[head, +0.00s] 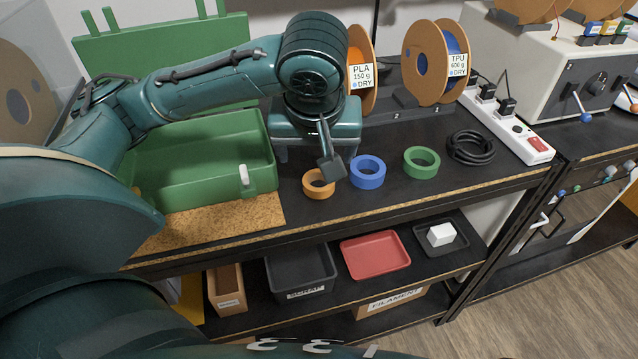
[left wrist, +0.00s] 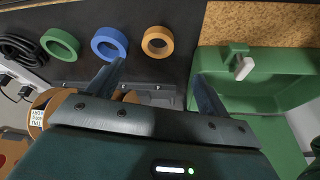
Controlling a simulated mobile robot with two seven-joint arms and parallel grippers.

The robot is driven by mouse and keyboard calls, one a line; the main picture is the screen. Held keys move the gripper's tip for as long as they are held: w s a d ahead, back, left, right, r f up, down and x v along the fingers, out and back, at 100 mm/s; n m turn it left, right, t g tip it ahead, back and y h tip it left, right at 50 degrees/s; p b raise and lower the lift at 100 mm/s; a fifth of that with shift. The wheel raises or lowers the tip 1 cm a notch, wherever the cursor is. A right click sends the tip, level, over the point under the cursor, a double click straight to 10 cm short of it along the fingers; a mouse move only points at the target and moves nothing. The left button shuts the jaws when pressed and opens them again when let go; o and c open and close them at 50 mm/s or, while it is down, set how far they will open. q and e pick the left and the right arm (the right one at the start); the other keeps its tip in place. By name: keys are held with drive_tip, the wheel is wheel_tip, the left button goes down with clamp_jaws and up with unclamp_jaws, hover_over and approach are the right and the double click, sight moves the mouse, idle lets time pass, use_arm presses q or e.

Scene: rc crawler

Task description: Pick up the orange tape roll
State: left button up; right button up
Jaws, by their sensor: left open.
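The orange tape roll (head: 318,192) lies flat on the dark bench top, just right of the green bin. It also shows in the left wrist view (left wrist: 157,54), beyond the fingertips and between their lines. My left gripper (head: 308,160) is open and empty, above and slightly behind the roll, with one finger close to the roll's upper right edge in the head view. In the left wrist view the gripper's two fingers (left wrist: 160,72) are wide apart, and nothing is between them. I do not see my right gripper.
A blue roll (head: 368,182) and a green roll (head: 421,172) lie to the right, then a black cable coil (head: 471,160). The green bin (head: 200,195) stands close on the left. Filament spools (head: 412,62) stand behind. The bench's front edge is near.

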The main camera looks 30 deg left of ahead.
use_arm(q)
approach(318, 182)
drive_tip(key=shift+b+x, duration=0.45)
drive_tip(key=shift+x, duration=0.4)
drive_tip(key=shift+b+x, duration=0.3)
drive_tip(key=shift+x, duration=2.5)
drive_tip(key=shift+c, duration=0.6)
drive_tip(key=c, duration=0.9)
